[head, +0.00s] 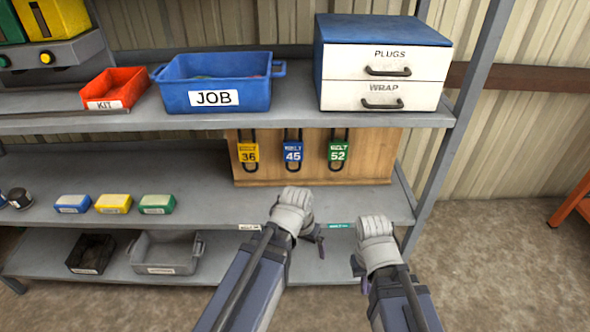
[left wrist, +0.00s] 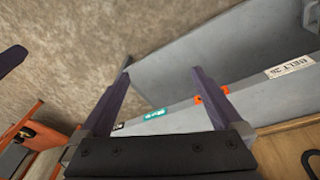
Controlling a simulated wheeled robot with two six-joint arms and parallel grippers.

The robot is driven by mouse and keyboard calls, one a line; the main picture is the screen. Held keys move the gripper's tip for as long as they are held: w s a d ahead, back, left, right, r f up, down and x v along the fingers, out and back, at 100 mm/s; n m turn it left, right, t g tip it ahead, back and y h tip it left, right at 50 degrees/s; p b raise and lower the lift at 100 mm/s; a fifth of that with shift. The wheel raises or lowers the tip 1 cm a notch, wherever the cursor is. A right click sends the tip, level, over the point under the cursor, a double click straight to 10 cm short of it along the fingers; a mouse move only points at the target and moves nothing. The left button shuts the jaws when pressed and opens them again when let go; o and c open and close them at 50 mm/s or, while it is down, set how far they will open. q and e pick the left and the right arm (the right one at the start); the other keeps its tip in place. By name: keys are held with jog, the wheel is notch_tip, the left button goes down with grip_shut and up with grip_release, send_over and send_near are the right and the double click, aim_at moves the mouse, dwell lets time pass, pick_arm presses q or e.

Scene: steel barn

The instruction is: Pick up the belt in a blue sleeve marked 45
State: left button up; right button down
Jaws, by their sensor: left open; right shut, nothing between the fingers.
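The belt in a blue sleeve marked 45 (head: 293,152) hangs as a dark loop on a wooden board (head: 375,165), in the middle of three. A yellow-sleeved belt marked 36 (head: 248,152) hangs to its left and a green-sleeved belt marked 52 (head: 338,152) to its right. My left gripper (head: 316,236) is below and in front of the board, apart from the belts. The left wrist view shows its two fingers (left wrist: 162,74) spread and empty. My right gripper (head: 359,274) is lower and to the right, shut and empty, with its fingers partly hidden.
A blue JOB bin (head: 215,98), red KIT bin (head: 115,90) and PLUGS/WRAP drawers (head: 385,75) stand on the shelf above the board. Small blue, yellow and green boxes (head: 114,204) sit at left. The shelf's labelled front edge (left wrist: 240,103) lies near my left fingers.

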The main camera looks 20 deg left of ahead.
aim_at(293, 150)
pick_arm(q)
jog(key=w+d+f+m+t+h+b, duration=0.1)
jog(key=w+d+f+t+h+b, duration=0.25)
jog(key=w+f+b, duration=0.45)
jog(key=w+r+t+h, duration=0.1)
jog(key=w+r+t, duration=0.7)
jog(key=w+r, duration=0.3)
jog(key=w+a+r+n+t+y, duration=0.1)
jog(key=a+r+n+t+y, duration=0.15)
jog(key=a+r+y, duration=0.35)
jog(key=w+a+r+n+t+y, duration=0.2)
jog(key=a+n+y, duration=0.25)
jog(key=a, duration=0.25)
jog(key=shift+m, duration=0.3)
jog(key=shift+f+x, duration=0.1)
jog(key=shift+x, duration=1.85)
jog(key=shift+f+x, duration=0.15)
jog(key=shift+x, duration=1.8)
jog(key=shift+s+a, duration=0.15)
jog(key=shift+a, duration=0.05)
jog(key=c, duration=1.2)
pick_arm(e)
notch_tip(293, 150, down, 11)
pick_arm(q)
jog(key=shift+r, duration=0.1)
jog(key=shift+c, duration=0.2)
pick_arm(e)
jog(key=shift+r, duration=0.2)
